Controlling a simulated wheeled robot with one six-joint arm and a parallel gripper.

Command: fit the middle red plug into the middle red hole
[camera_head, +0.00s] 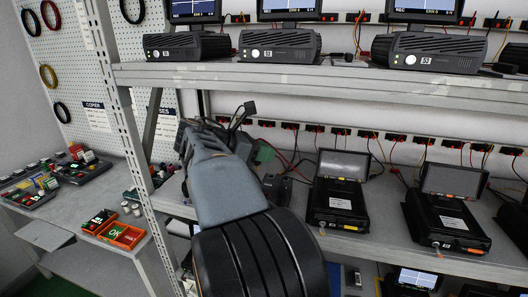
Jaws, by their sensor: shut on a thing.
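My grey and black arm rises from the bottom middle and reaches over the lower rack shelf. My gripper (243,118) shows only in part, as small dark parts beyond the arm's far end. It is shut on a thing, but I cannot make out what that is. Thin red wires (286,160) show just right of the arm's end, near a small green piece (265,152). I cannot pick out the middle red plug or the middle red hole. They may be hidden behind my arm or too small to tell.
Two open black cases (337,207) and (447,223) stand on the lower shelf to the right. Black units (278,52) line the upper shelf (350,80). A rack post (125,120) stands left of my arm. An orange tray (126,237) lies on the left bench.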

